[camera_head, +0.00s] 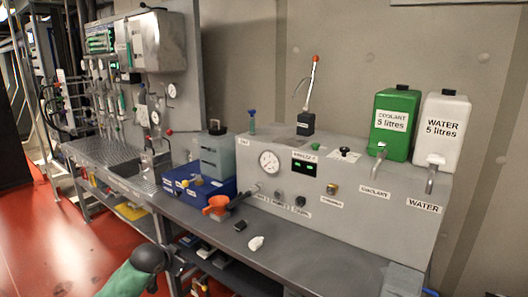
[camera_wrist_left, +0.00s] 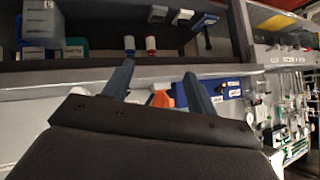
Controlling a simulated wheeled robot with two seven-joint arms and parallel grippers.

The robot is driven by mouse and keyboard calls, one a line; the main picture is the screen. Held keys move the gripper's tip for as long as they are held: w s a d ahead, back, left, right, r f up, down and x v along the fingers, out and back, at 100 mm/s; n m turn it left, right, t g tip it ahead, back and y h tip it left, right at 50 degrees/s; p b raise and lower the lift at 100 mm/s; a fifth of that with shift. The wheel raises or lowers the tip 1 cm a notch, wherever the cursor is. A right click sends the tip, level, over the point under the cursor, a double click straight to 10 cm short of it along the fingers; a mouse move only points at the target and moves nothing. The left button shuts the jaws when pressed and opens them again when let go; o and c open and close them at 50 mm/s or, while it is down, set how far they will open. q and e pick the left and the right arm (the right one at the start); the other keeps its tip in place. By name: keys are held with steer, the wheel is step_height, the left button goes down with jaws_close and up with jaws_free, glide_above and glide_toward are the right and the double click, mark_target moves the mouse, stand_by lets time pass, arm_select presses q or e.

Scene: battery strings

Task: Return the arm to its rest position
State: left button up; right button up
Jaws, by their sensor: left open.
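My left gripper (camera_wrist_left: 160,82) shows in the left wrist view. Its two blue-grey fingers stand apart with nothing held between them. An orange funnel-like item (camera_wrist_left: 162,99) shows behind the gap between the fingers, and it lies apart from them. In the head view, a green and dark part of my arm (camera_head: 148,262) shows at the lower left, in front of the bench edge. The gripper itself is not clear there. My right gripper is in neither view.
The grey bench (camera_head: 330,255) carries a blue bin (camera_head: 205,192), the orange funnel (camera_head: 217,206), a white lump (camera_head: 256,243) and a large grey console (camera_head: 345,215). Green coolant (camera_head: 393,137) and white water (camera_head: 441,150) containers stand on top. Red floor (camera_head: 50,250) is open at left.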

arm_select(q)
steer(key=s+d+f+n+g+y, duration=0.1)
steer(key=s+d+f+n+g, duration=0.15)
steer(key=s+f, duration=0.8)
steer(key=s+d+f+n+g+y, duration=0.1)
steer(key=s+d+f, duration=0.2)
steer(key=s+f, duration=0.75)
steer(key=s+d+f+g, duration=0.1)
steer(key=s+f, duration=0.3)
steer(key=s, duration=0.4)
steer(key=s+d+f+n+g, duration=0.1)
steer(key=s+d+f+g, duration=0.1)
steer(key=s+f, duration=0.3)
steer(key=s+d+f+g+h, duration=0.1)
steer(key=s+f, duration=0.4)
steer(key=s, duration=0.8)
steer(key=shift+d+f+g, duration=0.2)
steer(key=shift+d+g, duration=0.25)
steer(key=shift+d, duration=0.7)
